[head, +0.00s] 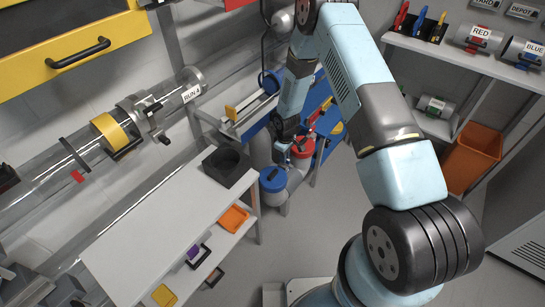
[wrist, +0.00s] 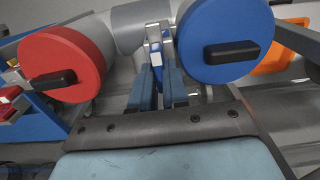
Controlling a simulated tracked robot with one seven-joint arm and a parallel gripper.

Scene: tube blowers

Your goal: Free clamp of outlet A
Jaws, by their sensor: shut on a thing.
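My gripper (wrist: 158,82) is shut on a narrow blue-and-silver part (wrist: 155,45), which looks like a clamp lever. That part sits between a red round cap (wrist: 65,65) on the left and a blue round cap (wrist: 222,40) on the right, in front of a grey cylinder (wrist: 130,28). In the head view my gripper (head: 285,134) reaches down just above the red cap (head: 303,148) and the blue cap (head: 273,179). The clamp is hidden behind my arm there, and I see no label naming outlet A.
A white table (head: 160,235) with a dark square block (head: 226,165) stands left of the caps. A clear tube run (head: 60,170) with a yellow band crosses the left wall. A shelf (head: 460,62) with red and blue labelled canisters and an orange bin (head: 472,157) are right.

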